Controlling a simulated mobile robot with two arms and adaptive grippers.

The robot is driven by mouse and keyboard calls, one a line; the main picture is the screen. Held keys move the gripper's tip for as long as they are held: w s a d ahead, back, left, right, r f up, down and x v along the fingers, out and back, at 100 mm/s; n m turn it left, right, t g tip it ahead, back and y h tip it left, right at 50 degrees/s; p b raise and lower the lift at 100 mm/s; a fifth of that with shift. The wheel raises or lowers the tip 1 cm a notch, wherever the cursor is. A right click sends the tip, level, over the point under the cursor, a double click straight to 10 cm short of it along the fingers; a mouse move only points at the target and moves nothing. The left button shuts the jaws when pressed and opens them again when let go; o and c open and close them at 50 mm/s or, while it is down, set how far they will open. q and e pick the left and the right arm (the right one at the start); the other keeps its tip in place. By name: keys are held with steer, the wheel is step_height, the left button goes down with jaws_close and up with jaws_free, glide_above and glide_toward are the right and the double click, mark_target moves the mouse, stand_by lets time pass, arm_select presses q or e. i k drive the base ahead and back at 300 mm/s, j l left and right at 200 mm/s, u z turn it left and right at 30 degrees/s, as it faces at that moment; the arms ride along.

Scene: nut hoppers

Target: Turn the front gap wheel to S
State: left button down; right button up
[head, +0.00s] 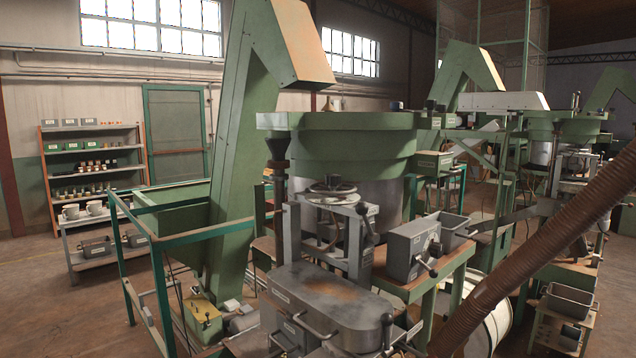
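A grey handwheel (332,188) lies flat on top of the grey frame (300,235) of the nearest machine, below the big green hopper (340,145). It looks like the gap wheel, but no S or other setting mark on it is readable from here. A lever with a dark knob (362,209) stands just to its right. Neither of my grippers is in the head view.
A grey rounded housing (335,306) with handles stands in front of the wheel. A grey box (412,249) sits to its right. A brown ribbed hose (545,240) crosses the right foreground. A green rail (165,300) stands left. Open floor (70,325) lies at far left.

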mark_target(333, 180)
steer(key=l+u, duration=0.85)
steer(key=l, duration=0.15)
